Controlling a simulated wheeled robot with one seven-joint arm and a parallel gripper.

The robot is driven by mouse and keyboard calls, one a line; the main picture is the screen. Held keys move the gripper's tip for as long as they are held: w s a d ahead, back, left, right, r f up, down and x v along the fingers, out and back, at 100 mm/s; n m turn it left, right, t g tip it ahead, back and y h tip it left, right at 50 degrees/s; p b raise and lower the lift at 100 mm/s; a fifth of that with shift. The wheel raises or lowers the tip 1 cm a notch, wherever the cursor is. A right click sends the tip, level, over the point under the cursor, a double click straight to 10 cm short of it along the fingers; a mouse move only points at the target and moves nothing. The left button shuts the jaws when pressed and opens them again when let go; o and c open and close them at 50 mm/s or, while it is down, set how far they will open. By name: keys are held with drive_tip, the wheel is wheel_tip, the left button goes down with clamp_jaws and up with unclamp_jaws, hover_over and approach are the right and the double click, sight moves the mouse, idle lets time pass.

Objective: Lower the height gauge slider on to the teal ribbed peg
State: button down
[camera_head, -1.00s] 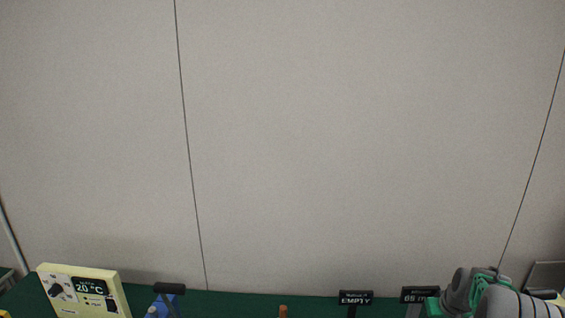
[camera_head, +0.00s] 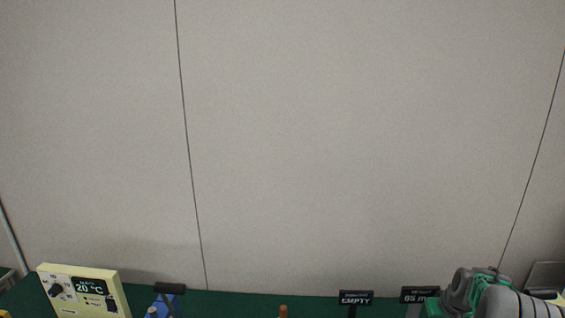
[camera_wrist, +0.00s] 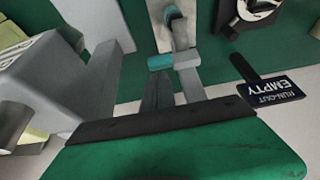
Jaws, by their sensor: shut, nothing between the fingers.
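In the wrist view my gripper (camera_wrist: 171,76) is shut and empty, its fingers close together in front of the black edge of my green hand. A short teal cylinder (camera_wrist: 160,62), lighter at its right end, shows right at the fingertips; I cannot tell whether they touch. Just beyond it a pale upright plate (camera_wrist: 193,12) bears a grey part with a teal piece (camera_wrist: 172,13). I cannot tell for sure which of these is the height gauge slider and which the ribbed peg. The head view shows neither clearly.
An "EMPTY" sign (camera_wrist: 272,91) stands right of the fingers; it also shows in the head view (camera_head: 355,298). A large grey body (camera_wrist: 50,85) fills the wrist view's left. A cream 20 °C unit (camera_head: 83,290) stands at the head view's lower left, before a plain wall (camera_head: 350,150).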

sight(420, 295)
drive_tip(key=shift+f+b, duration=0.5)
drive_tip(key=shift+f, duration=0.2)
idle(0.6)
drive_tip(key=shift+r, duration=0.1)
idle(0.6)
drive_tip(key=shift+r+p, duration=1.35)
drive_tip(key=shift+r, duration=1.65)
